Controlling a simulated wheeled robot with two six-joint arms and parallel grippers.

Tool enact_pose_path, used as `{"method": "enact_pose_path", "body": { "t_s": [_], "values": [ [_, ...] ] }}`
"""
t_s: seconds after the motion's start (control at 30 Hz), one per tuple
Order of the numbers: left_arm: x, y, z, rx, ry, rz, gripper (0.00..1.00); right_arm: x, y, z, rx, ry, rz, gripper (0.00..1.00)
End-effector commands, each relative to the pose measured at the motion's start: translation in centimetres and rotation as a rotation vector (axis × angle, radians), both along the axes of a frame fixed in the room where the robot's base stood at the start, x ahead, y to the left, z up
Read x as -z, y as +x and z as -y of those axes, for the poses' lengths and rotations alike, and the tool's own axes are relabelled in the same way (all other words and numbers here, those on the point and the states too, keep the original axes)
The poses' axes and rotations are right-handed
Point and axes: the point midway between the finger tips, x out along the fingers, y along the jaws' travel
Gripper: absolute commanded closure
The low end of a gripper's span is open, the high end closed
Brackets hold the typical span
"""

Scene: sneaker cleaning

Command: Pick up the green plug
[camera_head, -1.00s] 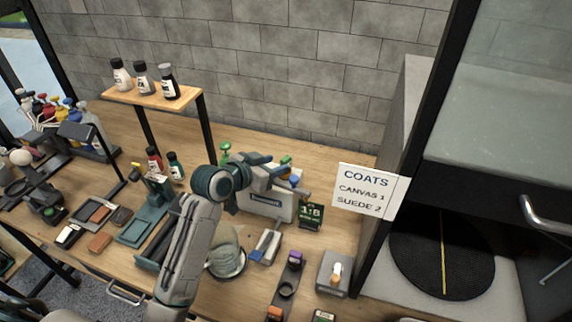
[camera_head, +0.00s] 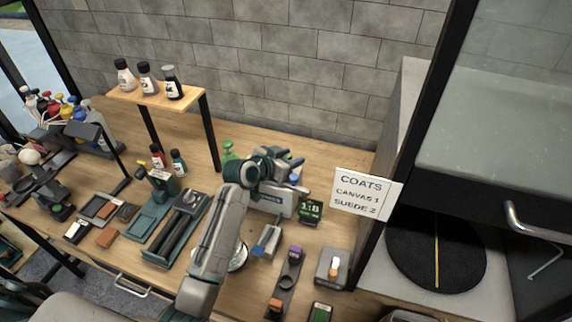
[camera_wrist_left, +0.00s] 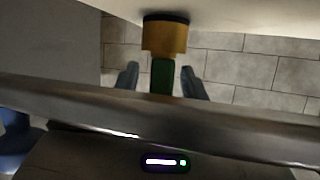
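A green plug (camera_wrist_left: 162,77) shows in the left wrist view, below a brass-coloured fitting (camera_wrist_left: 164,38) with a dark ring that meets a pale surface. My left gripper (camera_wrist_left: 160,82) has one dark finger on each side of the plug, with visible gaps between fingers and plug. It is open around the plug. In the head view my left gripper (camera_head: 293,160) is over the top of a white box-shaped unit (camera_head: 268,204), and the plug is hidden behind it. My right gripper is not in view.
A green bottle (camera_head: 229,152) stands just left of my left gripper. A bottle shelf (camera_head: 160,97) is at the back left. Tools lie in front on the bench.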

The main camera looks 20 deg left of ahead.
Motion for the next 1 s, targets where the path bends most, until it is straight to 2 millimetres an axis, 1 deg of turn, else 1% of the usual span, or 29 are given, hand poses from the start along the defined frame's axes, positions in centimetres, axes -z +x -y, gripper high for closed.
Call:
{"method": "enact_pose_path", "body": {
  "t_s": [0.03, 0.2, 0.47, 0.57, 0.67, 0.9, 1.0],
  "values": [
    [0.0, 0.0, 0.0, 0.0, 0.0, 0.0, 0.68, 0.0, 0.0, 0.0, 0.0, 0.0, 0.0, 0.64],
    [0.0, 0.0, 0.0, 0.0, 0.0, 0.0, 1.0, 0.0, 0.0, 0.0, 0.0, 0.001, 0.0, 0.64],
    [-0.1, 0.0, 0.0, 0.0, 0.0, 0.0, 1.0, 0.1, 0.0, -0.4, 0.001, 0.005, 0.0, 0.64],
    [-0.6, 0.0, 0.0, 0.0, 0.0, 0.002, 1.0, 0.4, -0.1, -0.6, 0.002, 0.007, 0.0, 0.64],
    [-2.0, 0.1, 0.0, 0.0, 0.001, 0.006, 1.0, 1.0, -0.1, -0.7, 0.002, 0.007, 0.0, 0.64],
    [-6.8, 0.1, 0.0, 0.0, 0.0, 0.007, 1.0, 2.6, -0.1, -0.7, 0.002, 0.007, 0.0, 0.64],
    [-8.4, 0.1, 0.0, 0.0, 0.001, 0.005, 1.0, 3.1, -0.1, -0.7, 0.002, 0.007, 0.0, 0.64]
  ]
}}
